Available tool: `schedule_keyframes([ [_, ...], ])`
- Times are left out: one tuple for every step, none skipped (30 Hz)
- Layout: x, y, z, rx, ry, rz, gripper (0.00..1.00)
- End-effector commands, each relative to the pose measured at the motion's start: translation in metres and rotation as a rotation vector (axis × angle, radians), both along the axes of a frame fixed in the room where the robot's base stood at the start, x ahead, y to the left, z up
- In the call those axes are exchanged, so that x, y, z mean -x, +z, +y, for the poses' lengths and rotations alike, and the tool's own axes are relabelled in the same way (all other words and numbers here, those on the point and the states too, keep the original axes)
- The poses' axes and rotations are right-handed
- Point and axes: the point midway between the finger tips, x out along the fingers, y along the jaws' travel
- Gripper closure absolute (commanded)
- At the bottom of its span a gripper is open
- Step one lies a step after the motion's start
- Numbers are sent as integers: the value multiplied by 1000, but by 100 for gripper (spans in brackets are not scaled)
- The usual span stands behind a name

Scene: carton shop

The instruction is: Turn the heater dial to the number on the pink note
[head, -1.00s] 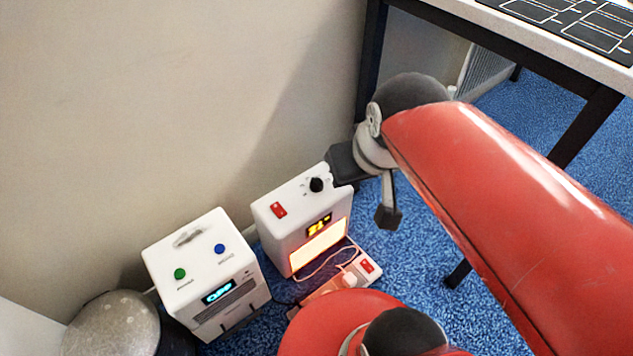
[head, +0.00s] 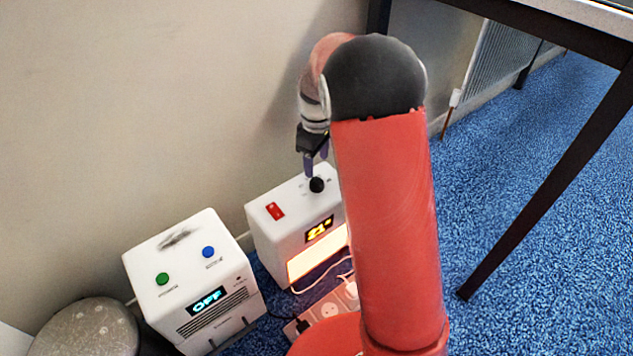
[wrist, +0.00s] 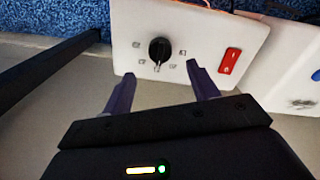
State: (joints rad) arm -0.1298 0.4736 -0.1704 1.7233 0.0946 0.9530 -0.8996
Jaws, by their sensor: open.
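The heater (head: 290,232) is a white box on the blue carpet by the wall, with a glowing front and a yellow display (head: 319,229) that seems to read 21. Its black dial (head: 317,185) is on top, beside a red switch (head: 275,211). In the wrist view the dial (wrist: 160,50) has several small marks around it, too small to read. My gripper (head: 314,165) is open just above the heater top. In the wrist view my gripper's fingers (wrist: 161,82) point towards the dial, one to either side, with the dial apart from their tips. No pink note is in view.
A white box (head: 190,275) with green and blue buttons and an OFF display stands left of the heater. A power strip (head: 330,308) lies in front. A grey round lid (head: 88,330) is at lower left. A black-legged table (head: 530,190) stands right.

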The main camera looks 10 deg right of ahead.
Motion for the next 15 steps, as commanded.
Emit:
schedule_keyframes([
  [0, -7, 0, 1, 1, 2, 41],
  [0, -10, 0, 0, 0, 1, 41],
  [0, -16, 0, 0, 0, 1, 41],
  [1, -21, 0, 0, -1, 3, 41],
  [1, -27, 0, -1, -1, 4, 41],
  [1, -34, 0, -1, -1, 4, 41],
  [1, -39, 0, 0, 0, 4, 41],
  [1, -44, 0, 0, 0, 3, 41],
  [1, -49, 0, 1, 0, 2, 41],
  [1, -54, 0, 0, 0, 3, 41],
  [1, -58, 0, 0, -1, 3, 41],
  [1, -62, 0, 0, -1, 1, 41],
  [1, -65, 0, -1, -2, 1, 41],
  [1, -67, 0, -1, -2, 1, 41],
  [1, -70, 0, -1, -2, 1, 41],
])
